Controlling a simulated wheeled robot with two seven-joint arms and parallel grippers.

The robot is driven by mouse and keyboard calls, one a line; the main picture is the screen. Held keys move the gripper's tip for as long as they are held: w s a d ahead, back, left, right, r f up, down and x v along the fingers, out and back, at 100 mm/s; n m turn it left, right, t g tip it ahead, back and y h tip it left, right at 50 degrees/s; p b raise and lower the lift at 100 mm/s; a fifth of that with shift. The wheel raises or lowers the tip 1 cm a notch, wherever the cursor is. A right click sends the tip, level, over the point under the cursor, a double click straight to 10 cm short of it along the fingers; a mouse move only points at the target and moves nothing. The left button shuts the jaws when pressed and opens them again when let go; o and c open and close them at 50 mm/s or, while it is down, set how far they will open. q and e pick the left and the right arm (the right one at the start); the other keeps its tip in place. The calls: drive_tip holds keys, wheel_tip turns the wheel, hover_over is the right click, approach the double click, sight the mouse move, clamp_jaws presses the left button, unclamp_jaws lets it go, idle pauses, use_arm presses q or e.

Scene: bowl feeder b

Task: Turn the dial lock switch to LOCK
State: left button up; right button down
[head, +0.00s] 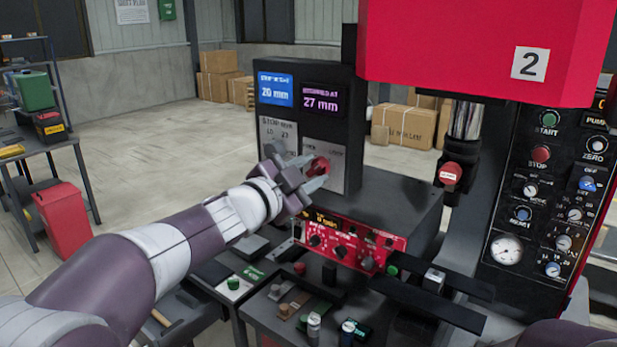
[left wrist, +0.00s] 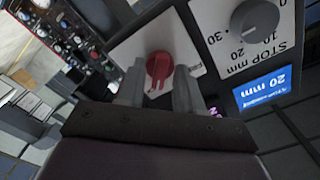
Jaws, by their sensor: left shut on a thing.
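The dial lock switch is a red knob (head: 319,167) on a pale plate on the front of the black display box; a small label to its right is too blurred to read surely. My left gripper (head: 312,174) reaches it from the lower left and is shut on it. In the left wrist view the red knob (left wrist: 158,68) sits between the two grey fingertips (left wrist: 159,88), one on each side. The fingers partly cover the knob, and I cannot tell which setting it points to.
Left of the switch is a grey STOP mm dial (left wrist: 255,18), close to my left gripper. Above are a blue screen (head: 276,90) and a purple-text screen (head: 322,99). A red control panel (head: 350,242) lies below. A red press head (head: 480,45) hangs at the upper right.

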use_arm(q)
drive_tip(key=shift+r, duration=0.1)
idle(0.5)
drive_tip(key=o, duration=0.7)
drive_tip(key=shift+c, duration=0.2)
drive_tip(key=shift+s, duration=0.25)
drive_tip(key=shift+s+a, duration=0.2)
drive_tip(key=shift+a, duration=0.05)
drive_tip(key=b+v, duration=0.1)
drive_tip(key=v, duration=1.1)
drive_tip(key=shift+b, duration=0.35)
